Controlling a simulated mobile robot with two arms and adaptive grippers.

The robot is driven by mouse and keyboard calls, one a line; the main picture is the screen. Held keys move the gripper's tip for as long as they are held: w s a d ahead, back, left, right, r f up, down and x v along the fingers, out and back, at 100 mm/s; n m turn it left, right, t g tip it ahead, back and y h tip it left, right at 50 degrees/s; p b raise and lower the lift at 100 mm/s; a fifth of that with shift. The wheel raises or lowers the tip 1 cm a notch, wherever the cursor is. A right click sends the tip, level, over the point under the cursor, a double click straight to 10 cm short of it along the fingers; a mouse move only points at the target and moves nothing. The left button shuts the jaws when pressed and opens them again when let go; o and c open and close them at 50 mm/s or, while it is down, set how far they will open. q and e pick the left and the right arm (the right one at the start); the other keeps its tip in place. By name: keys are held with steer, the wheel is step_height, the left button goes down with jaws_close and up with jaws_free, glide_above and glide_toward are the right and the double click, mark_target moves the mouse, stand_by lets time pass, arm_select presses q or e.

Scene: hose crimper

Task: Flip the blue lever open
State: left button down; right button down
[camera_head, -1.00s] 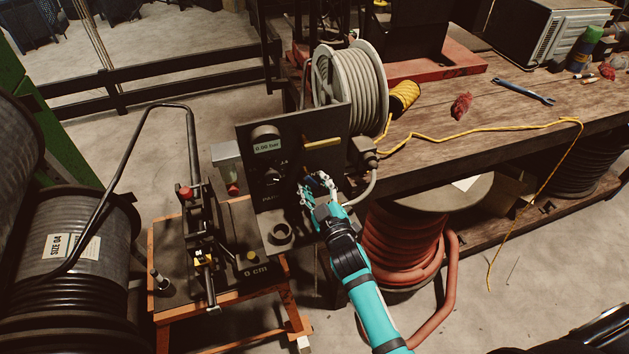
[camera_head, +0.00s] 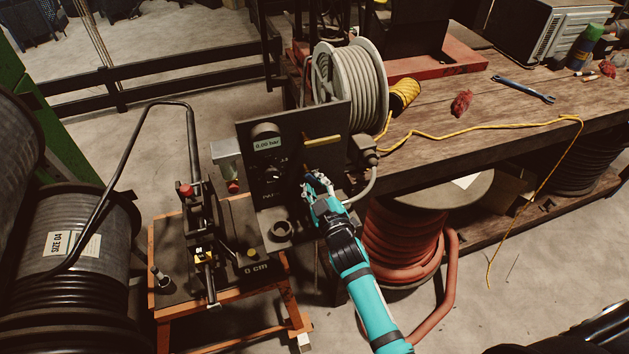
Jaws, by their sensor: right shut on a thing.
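A dark upright control panel (camera_head: 258,183) with a small display reading 0.00 bar stands in the middle of the view. My right gripper (camera_head: 314,182) is at the right part of the panel's front, shut on the blue lever. The fingers cover the lever, so its colour and exact angle cannot be made out. A yellow handle (camera_head: 322,139) sticks out from the panel just above the gripper, apart from it. My left gripper is not in view.
A crimping stand with a long bent bar (camera_head: 122,165) is left of the panel. A grey hose reel (camera_head: 352,85) stands behind it on the wooden workbench (camera_head: 440,150). An orange hose coil (camera_head: 405,245) is on the floor to the right. A large cable drum (camera_head: 70,290) fills the lower left.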

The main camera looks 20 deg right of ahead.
steer(key=shift+a+f+m, duration=0.1)
steer(key=shift+a+m, duration=0.15)
steer(key=shift+m, duration=0.8)
steer(key=shift+a+f+m, duration=0.1)
steer(key=shift+a+m, duration=0.2)
steer(key=shift+m, duration=0.8)
steer(key=shift+a+f+m, duration=0.1)
steer(key=shift+a+m, duration=0.15)
steer(key=shift+m, duration=0.8)
steer(key=c, duration=1.3)
jaws_free()
steer(key=shift+s, duration=0.3)
steer(key=s, duration=1.1)
steer(key=shift+s+d, duration=0.15)
steer(key=shift+s, duration=0.1)
